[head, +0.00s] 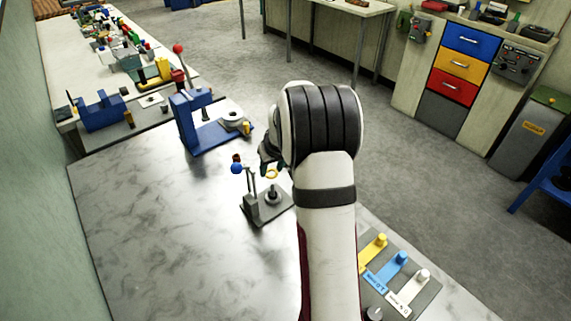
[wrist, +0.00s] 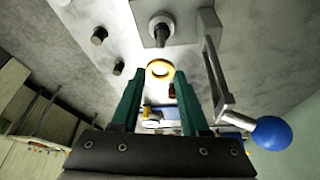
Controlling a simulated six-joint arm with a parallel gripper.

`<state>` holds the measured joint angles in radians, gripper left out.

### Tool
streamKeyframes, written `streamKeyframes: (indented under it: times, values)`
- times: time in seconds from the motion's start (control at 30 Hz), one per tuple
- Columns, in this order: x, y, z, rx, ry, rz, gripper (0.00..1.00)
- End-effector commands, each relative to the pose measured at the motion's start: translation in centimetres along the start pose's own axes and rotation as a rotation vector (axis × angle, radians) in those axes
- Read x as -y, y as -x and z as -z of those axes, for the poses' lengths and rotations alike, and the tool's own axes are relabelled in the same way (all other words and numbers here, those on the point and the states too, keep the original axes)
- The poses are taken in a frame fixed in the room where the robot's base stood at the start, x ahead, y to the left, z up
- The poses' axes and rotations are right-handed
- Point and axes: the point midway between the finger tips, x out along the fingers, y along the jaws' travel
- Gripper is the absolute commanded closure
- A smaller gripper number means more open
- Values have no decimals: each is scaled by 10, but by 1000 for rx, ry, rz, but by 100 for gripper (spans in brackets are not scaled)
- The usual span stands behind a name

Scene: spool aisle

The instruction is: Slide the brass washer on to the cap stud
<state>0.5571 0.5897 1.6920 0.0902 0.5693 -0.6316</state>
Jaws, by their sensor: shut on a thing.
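The brass washer (head: 271,174) is a small yellow ring between the tips of my gripper (head: 274,167). In the wrist view the washer (wrist: 160,69) shows between the two green fingers of my gripper (wrist: 160,75), its hole visible. The cap stud (head: 272,193) is a dark upright peg on a grey base plate (head: 257,211). In the head view the washer appears just above the stud. In the wrist view the stud (wrist: 161,32) shows beyond the washer, apart from it. My wrist hides part of the gripper in the head view.
A lever with a blue ball (head: 236,168) stands left of the stud, close to my gripper; the ball (wrist: 271,133) also shows in the wrist view. A blue press (head: 186,120) stands behind. A rack with yellow, blue and white tags (head: 397,270) lies right. The marble table's left is clear.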

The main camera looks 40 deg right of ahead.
Motion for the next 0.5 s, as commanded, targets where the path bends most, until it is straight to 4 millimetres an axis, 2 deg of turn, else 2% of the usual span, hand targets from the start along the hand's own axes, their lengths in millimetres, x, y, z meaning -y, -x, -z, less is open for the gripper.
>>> streamKeyframes:
  times: [0.23, 0.5]
  values:
    - [-1, -3, -2, 0, -4, -1, 100]
    - [-1, -20, -9, 1, -5, -1, 100]
